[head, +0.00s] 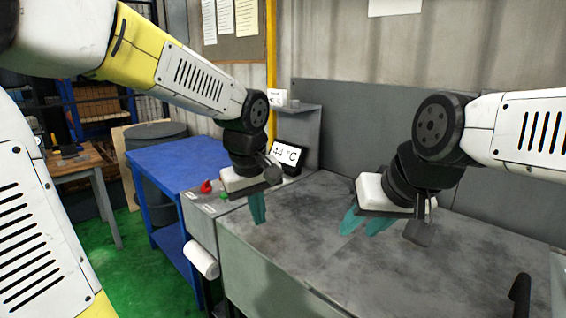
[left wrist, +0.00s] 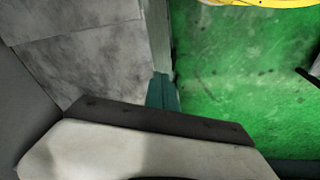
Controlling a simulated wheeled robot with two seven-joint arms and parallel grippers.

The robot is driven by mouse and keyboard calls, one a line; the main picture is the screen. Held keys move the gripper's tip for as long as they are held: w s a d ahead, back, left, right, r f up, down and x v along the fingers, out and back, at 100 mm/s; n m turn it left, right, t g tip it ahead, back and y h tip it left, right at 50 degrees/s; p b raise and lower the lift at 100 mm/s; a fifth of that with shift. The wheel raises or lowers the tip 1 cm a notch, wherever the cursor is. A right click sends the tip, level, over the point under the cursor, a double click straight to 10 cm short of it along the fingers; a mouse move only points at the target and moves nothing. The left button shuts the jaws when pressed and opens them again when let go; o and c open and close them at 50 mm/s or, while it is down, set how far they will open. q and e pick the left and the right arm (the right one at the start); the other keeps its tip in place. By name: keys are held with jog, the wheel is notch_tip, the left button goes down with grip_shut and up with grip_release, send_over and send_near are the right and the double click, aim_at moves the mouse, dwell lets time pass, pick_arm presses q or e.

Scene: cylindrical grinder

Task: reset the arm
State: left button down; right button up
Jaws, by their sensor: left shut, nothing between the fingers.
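My left gripper (head: 257,208) hangs with teal fingers pointing down over the left edge of the grey metal worktop (head: 300,225). Its fingers are together and hold nothing. In the left wrist view its teal fingers (left wrist: 162,92) show between the grey top and the green floor. My right gripper (head: 366,222) is over the right part of the worktop. Its two teal fingers are spread apart with nothing seen between them.
A red button (head: 206,186) and a green button (head: 225,196) sit on the machine's left side. A blue table (head: 180,160) is at left. A black handle (head: 520,292) rises at lower right.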

pick_arm(q)
jog(key=s+a+r+m+t+h, duration=0.1)
jog(key=s+a+r+m+t, duration=0.2)
jog(key=s+a, duration=0.6)
jog(key=shift+s+r+m, duration=0.65)
jog(key=shift+s+m, duration=0.35)
jog(key=shift+m, duration=0.2)
jog(key=shift+a, duration=0.15)
